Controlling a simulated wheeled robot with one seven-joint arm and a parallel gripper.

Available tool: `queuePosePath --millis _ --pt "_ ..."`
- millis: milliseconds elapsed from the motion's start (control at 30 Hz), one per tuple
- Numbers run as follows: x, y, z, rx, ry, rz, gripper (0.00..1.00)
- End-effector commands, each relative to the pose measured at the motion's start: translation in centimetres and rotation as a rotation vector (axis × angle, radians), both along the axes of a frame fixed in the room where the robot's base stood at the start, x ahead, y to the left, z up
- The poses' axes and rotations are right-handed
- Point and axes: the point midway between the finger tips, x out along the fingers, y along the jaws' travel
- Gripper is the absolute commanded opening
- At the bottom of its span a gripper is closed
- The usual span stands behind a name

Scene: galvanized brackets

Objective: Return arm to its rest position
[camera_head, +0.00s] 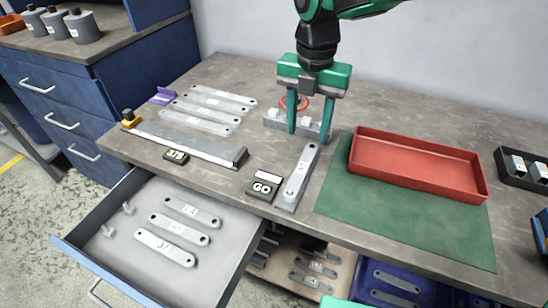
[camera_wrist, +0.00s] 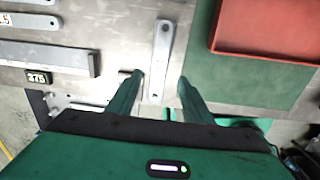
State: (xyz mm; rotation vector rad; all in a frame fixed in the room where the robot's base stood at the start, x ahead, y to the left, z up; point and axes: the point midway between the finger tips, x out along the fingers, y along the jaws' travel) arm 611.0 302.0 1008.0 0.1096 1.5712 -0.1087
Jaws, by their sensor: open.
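My gripper (camera_head: 309,132) hangs over the workbench (camera_head: 390,110), fingers pointing down, open and with nothing held. In the wrist view its two green fingers (camera_wrist: 160,80) are spread apart. A galvanized bracket (camera_head: 301,172) with a hole at its far end lies on the bench in front of the gripper. It also shows in the wrist view (camera_wrist: 162,50), lined up with the gap between the fingers. In the head view the fingers stand beyond it, close to a grey fixture block (camera_head: 276,122); I cannot tell whether they touch the block.
A black GO block (camera_head: 263,187) sits left of the bracket. A red tray (camera_head: 415,187) rests on a green mat (camera_head: 400,225) at right. Several brackets (camera_head: 205,113) and a long grey bar (camera_head: 190,146) lie at left. An open drawer (camera_head: 125,255) with brackets juts out in front.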

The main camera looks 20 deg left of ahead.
Motion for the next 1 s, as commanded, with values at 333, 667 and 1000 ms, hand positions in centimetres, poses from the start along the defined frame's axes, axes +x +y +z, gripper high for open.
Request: queuePosePath --millis 333,667,1000 --pt "1.4 -4.7 0.5 -0.008 -0.010 -0.232 0.47" --pt "1.7 -24.0 1.4 -0.027 -0.040 -1.278 0.47" --pt "-6.5 -39.8 0.2 -0.022 -0.045 -2.398 0.47"
